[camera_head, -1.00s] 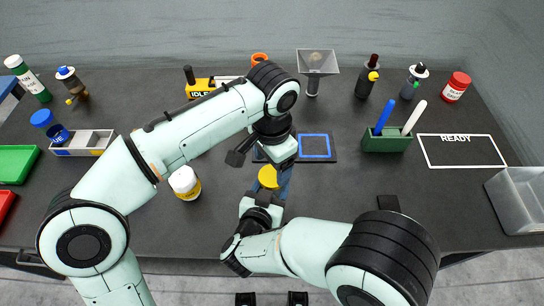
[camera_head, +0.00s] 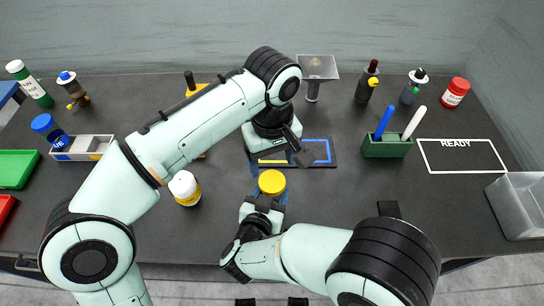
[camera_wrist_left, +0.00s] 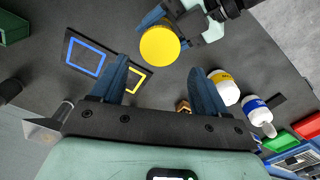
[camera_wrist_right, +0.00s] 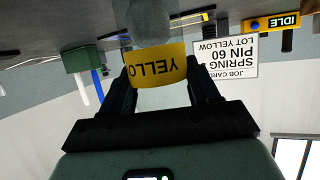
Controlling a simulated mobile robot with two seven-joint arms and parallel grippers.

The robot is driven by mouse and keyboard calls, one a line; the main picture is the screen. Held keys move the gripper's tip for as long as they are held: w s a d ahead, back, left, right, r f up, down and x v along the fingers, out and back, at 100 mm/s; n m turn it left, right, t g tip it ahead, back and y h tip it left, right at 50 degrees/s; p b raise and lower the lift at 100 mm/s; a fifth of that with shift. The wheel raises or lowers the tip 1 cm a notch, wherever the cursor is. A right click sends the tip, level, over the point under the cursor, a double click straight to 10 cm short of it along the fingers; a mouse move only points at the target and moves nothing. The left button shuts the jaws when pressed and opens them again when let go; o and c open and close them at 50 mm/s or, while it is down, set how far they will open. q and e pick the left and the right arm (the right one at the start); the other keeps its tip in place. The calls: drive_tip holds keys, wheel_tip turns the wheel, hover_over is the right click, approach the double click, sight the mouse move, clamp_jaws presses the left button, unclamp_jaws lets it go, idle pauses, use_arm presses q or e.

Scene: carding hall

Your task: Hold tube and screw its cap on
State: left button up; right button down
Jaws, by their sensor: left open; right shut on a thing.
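The tube shows a round yellow cap (camera_head: 271,182) on top, facing up. It also shows in the left wrist view (camera_wrist_left: 160,43). In the right wrist view a yellow band lettered "YELLO" (camera_wrist_right: 158,66) appears upside down, with a pale grey rounded part against it. My right gripper (camera_head: 262,205) is shut on the tube, its fingers on either side of it (camera_wrist_right: 162,75). My left gripper (camera_head: 270,165) is open, pointing down over the cap; its fingers (camera_wrist_left: 158,68) stand apart with nothing between the tips. Whether the cap sits fully down cannot be told.
A white jar with a yellow label (camera_head: 186,187) stands left of the grippers. A mat with blue and yellow outlines (camera_head: 320,153) lies behind them. A green holder (camera_head: 387,146), a "READY" area (camera_head: 462,153) and a clear bin (camera_head: 519,203) are to the right.

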sight(272, 181)
use_arm(q)
wheel_tip(272, 181, down, 8)
drive_tip(key=shift+f, duration=0.1)
idle(0.6)
drive_tip(key=c, duration=0.9)
drive_tip(key=m, duration=1.6)
